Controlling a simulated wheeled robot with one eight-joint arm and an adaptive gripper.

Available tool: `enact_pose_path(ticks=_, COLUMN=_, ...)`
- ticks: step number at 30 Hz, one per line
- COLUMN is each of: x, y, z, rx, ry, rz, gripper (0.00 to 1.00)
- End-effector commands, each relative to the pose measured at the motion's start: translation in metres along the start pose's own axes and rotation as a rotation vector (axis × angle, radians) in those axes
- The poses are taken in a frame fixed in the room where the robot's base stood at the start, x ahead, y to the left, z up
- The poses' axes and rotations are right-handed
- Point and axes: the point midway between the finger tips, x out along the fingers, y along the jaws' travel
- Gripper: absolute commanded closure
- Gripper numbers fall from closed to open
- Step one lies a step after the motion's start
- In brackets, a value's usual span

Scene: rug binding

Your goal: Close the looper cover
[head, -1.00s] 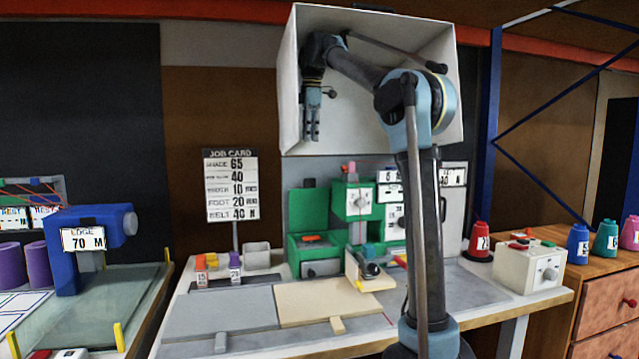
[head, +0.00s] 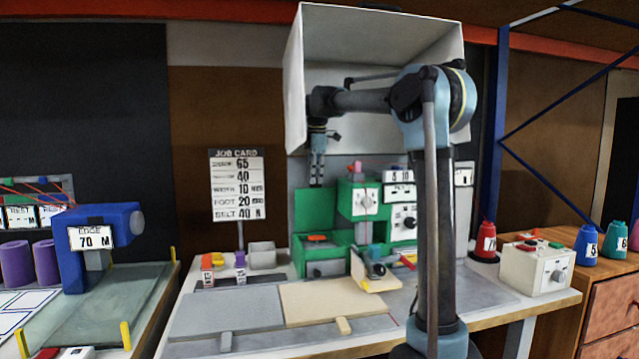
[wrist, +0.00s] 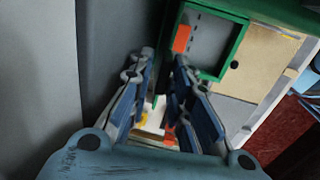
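The green sewing machine (head: 357,200) stands on the back of the table. At its left is a green open-topped box (head: 325,268) with an orange piece on it. A green panel (head: 315,210) stands upright behind that box and looks like the looper cover, raised. My gripper (head: 317,184) hangs pointing down in front of the panel's top edge, above the box. In the wrist view the two fingers of my gripper (wrist: 165,62) are apart with nothing held between them. The green-rimmed grey compartment (wrist: 215,45) lies beyond the right finger. Whether the gripper touches the panel is unclear.
A large pale hood (head: 375,45) hangs over the machine, around my arm. A job card (head: 238,187) stands to the left. Grey and beige panels (head: 335,303) lie at the table front. A white control box (head: 535,268) and thread cones (head: 486,240) are at the right.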

Motion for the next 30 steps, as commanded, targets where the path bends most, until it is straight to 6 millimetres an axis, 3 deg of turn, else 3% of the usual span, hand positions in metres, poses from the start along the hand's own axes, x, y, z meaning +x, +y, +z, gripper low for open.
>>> enact_pose_path(ticks=6, x=0.015, y=0.000, z=0.000, rx=0.000, ry=0.000, rz=0.000, gripper=0.82)
enact_pose_path(ticks=15, x=0.016, y=0.000, z=0.000, rx=0.000, ry=0.000, rz=0.000, gripper=0.82)
enact_pose_path(ticks=18, x=0.016, y=0.000, z=0.000, rx=0.000, ry=0.000, rz=0.000, gripper=1.00)
enact_pose_path(ticks=22, x=0.016, y=0.000, z=0.000, rx=0.001, ry=0.000, rz=0.000, gripper=1.00)
enact_pose_path(ticks=23, x=0.015, y=-0.005, z=0.019, rx=0.009, ry=-0.001, rz=0.000, gripper=1.00)
enact_pose_path(ticks=30, x=0.016, y=-0.002, z=0.003, rx=0.001, ry=-0.002, rz=0.006, gripper=1.00)
